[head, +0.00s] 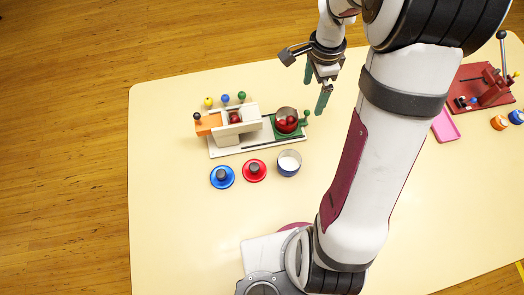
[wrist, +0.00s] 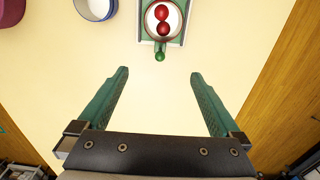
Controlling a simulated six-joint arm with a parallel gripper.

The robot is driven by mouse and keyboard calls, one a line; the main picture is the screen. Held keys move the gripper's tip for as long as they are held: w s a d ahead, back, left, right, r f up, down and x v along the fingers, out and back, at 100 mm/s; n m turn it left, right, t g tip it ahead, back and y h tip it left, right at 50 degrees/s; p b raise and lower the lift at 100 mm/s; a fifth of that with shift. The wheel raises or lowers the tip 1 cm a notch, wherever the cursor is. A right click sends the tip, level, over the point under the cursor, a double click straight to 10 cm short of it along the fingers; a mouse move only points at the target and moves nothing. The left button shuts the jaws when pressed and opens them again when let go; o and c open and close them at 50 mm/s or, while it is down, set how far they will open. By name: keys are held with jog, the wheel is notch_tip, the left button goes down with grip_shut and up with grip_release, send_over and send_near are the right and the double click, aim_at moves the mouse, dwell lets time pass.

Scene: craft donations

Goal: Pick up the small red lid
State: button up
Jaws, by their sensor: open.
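The small red lid (head: 254,171) is a round red disc with a dark knob. It lies flat on the table in the head view, between a blue lid (head: 222,177) and a round blue-rimmed container (head: 289,162) with white inside. The red lid does not show in the wrist view. My gripper (head: 316,88) is open and empty, up and to the right of the lid in the head view, beyond the wooden device. Its two green fingers are spread wide in the wrist view (wrist: 159,74), with bare table between them.
A device (head: 238,149) with a white base, coloured knobs and red balls in a round cup (wrist: 164,35) stands behind the lids. A red press (head: 485,84), pink tray (head: 445,126) and small orange pot (head: 499,122) are at right. The table's left side is clear.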

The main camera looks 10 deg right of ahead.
jog(key=s+a+r+n, duration=0.2)
jog(key=a+n, duration=0.5)
jog(key=n, duration=1.9)
send_near(254, 166)
jog(key=shift+n, duration=0.5)
notch_tip(254, 166, down, 10)
jog(key=shift+f, duration=0.25)
jog(key=c, duration=1.1)
jog(key=shift+r, duration=0.1)
jog(key=shift+c, duration=0.2)
